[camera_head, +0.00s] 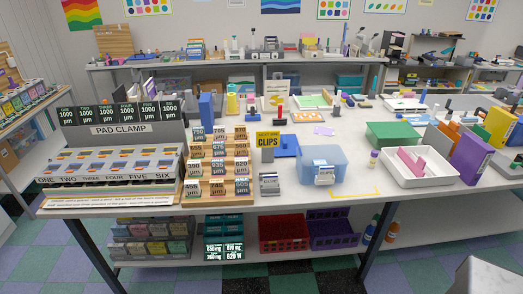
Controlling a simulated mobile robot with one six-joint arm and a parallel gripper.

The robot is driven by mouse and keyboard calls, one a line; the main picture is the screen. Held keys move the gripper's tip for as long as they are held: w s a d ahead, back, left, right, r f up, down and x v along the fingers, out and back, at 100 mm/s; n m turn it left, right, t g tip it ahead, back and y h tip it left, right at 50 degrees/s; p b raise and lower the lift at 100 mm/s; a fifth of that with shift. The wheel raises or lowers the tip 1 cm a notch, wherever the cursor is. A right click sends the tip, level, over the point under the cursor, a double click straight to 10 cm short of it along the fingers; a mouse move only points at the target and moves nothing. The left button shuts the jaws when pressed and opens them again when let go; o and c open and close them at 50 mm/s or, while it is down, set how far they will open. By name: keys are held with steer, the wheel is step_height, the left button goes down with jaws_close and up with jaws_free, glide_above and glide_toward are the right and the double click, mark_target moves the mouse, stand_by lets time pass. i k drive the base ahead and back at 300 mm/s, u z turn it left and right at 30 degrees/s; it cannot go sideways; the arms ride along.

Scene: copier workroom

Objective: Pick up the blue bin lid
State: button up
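A translucent light-blue bin (320,174) with a white label stands on the front bench, right of the yellow CLIPS sign. Its top looks pale blue and flat; I cannot tell at this size whether a separate lid sits on it. A darker blue flat piece (288,148) lies on the bench just behind and left of the bin, partly hidden by the sign.
A white tray (427,181) with a pink item stands right of the bin, with a green box (393,134) behind it. The CLIPS sign (268,141) and tiered labelled boxes (217,188) crowd the left. A yellow-marked patch of bench (355,192) in front is clear.

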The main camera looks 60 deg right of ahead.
mark_target(289, 143)
steer(key=z, duration=0.6)
steer(key=k, duration=0.1)
steer(key=u, duration=1.1)
steer(key=i, duration=1)
steer(key=z, duration=4.35)
steer(key=i, duration=0.1)
steer(key=u, duration=2.9)
